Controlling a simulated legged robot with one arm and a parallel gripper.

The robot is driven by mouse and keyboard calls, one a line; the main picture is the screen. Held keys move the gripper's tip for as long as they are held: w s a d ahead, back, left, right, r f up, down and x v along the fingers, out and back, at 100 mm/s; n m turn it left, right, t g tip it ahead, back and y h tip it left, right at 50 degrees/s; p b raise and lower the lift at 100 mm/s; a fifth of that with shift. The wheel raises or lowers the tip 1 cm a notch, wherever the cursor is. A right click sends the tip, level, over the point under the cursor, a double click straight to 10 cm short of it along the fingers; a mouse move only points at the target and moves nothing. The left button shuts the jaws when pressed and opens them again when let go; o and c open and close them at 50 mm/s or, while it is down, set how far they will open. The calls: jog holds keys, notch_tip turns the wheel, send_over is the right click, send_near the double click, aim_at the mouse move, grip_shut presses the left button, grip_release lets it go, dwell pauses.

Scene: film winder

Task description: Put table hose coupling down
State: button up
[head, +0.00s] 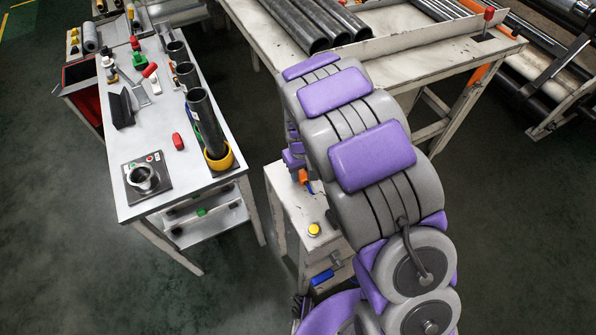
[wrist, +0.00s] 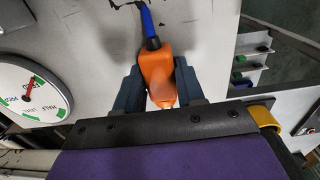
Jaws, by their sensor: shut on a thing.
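The hose coupling (wrist: 157,66) is orange, with a blue hose (wrist: 148,22) leading off its far end. My gripper (wrist: 158,82) is shut on the coupling, with one dark finger on each side of it. A pale worn table surface (wrist: 95,45) lies beyond the coupling; I cannot tell whether the coupling touches it. In the head view a small orange piece (head: 303,176) with a bit of blue shows at the edge of the small white table (head: 287,207). My arm hides most of that area and my fingers there.
A round gauge (wrist: 35,98) is at the left in the wrist view. A yellow knob (head: 314,229) sits on the small table. A long bench (head: 190,178) with black tubes stands left, and a pipe table (head: 400,65) stands behind. Dark floor lies between.

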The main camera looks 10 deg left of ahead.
aim_at(301, 171)
jog(key=shift+d, duration=0.6)
jog(key=shift+a, duration=0.1)
jog(key=o, duration=1.1)
jog(key=shift+s+a+f, duration=0.1)
jog(key=shift+a+f, duration=0.05)
jog(key=shift+a, duration=0.45)
jog(key=shift+a+f, duration=0.1)
jog(key=shift+a, duration=0.5)
jog(key=shift+o, duration=0.3)
jog(key=shift+d+r, duration=0.1)
jog(key=shift+d, duration=0.65)
jog(key=shift+a, duration=0.15)
jog(key=shift+a+r, duration=0.15)
jog(key=shift+r, duration=0.05)
notch_tip(301, 171, up, 12)
jog(key=p, duration=0.1)
